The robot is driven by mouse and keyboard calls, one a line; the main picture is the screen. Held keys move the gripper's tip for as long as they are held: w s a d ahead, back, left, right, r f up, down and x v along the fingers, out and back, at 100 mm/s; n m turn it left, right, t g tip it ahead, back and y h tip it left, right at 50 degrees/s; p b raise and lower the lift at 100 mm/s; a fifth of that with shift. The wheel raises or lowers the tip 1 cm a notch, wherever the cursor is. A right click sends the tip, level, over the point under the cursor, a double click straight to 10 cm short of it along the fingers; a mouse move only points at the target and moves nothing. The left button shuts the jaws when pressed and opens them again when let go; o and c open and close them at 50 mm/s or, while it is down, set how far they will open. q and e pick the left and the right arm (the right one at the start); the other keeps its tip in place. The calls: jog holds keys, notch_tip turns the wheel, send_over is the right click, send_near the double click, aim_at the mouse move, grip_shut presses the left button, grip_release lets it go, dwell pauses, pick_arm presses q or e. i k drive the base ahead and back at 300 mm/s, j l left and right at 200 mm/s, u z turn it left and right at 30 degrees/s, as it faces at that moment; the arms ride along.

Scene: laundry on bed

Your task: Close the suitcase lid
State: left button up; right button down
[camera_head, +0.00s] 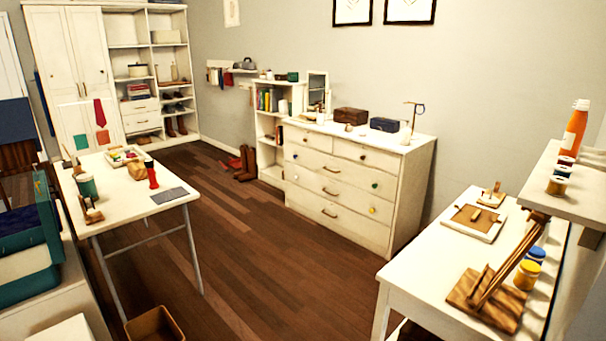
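A teal and dark blue case (28,262), which looks like the suitcase, sits at the left edge on a white surface. It is cut off by the picture's edge. A dark teal panel (48,212) stands up at its right side and may be its lid. Dark blue material shows beside this panel; I cannot tell whether it is lining or cloth. Neither of my grippers is in view.
A white table (168,205) with small items stands right of the case. A wooden bin (154,325) is on the floor below. A white dresser (345,190) stands at the back. A white desk (425,262) holds jars at right. The middle floor is clear.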

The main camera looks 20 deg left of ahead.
aim_at(44, 205)
jog(key=i+j+u, duration=0.1)
jog(key=i+u, duration=0.5)
jog(key=u, duration=0.2)
jog(key=i+l+u, duration=0.15)
jog(key=i+u, duration=0.55)
jog(key=i+l+u, duration=0.1)
jog(key=u, duration=0.25)
jog(key=i+l+u, duration=0.2)
jog(key=u, duration=0.2)
jog(key=i+l+u, duration=0.3)
jog(key=i+l, duration=0.4)
jog(key=i, duration=0.2)
jog(key=i+l, duration=0.25)
jog(key=i, duration=0.2)
jog(key=u, duration=0.05)
